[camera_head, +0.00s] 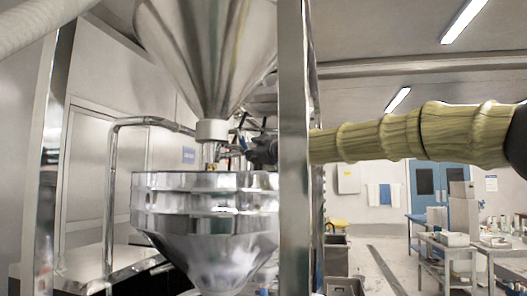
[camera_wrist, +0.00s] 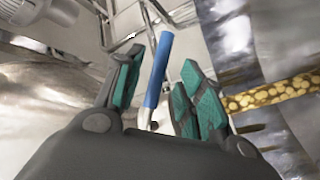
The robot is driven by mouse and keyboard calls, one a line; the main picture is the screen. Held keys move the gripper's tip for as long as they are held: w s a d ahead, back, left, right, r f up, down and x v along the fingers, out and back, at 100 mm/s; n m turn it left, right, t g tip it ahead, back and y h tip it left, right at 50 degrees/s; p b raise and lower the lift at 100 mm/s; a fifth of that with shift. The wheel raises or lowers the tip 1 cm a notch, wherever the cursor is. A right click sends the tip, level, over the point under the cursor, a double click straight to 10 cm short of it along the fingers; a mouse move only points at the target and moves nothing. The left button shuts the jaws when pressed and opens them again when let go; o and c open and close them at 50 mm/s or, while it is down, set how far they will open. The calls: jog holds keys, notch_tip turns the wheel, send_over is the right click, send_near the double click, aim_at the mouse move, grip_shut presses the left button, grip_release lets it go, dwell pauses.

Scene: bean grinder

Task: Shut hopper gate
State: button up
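The steel hopper cone (camera_head: 208,45) hangs above a shiny round metal vessel (camera_head: 205,205). A pale collar (camera_head: 212,130) sits at the cone's lower end. In the wrist view, a lever with a blue handle (camera_wrist: 158,72) stands between the green-padded fingers of my gripper (camera_wrist: 160,62). The fingers are apart, with visible gaps on both sides of the handle. In the head view, my dark gripper (camera_head: 244,147) is just right of the collar, above the vessel's rim. The blue handle and the gate itself cannot be made out there.
A vertical metal post (camera_head: 293,150) stands in front of my arm and hides part of it. A bent pipe (camera_head: 112,190) is left of the vessel. Grey bins (camera_head: 337,262) stand on the floor behind, and carts (camera_head: 450,255) stand at far right.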

jog(key=v, duration=0.6)
jog(key=shift+f, duration=0.1)
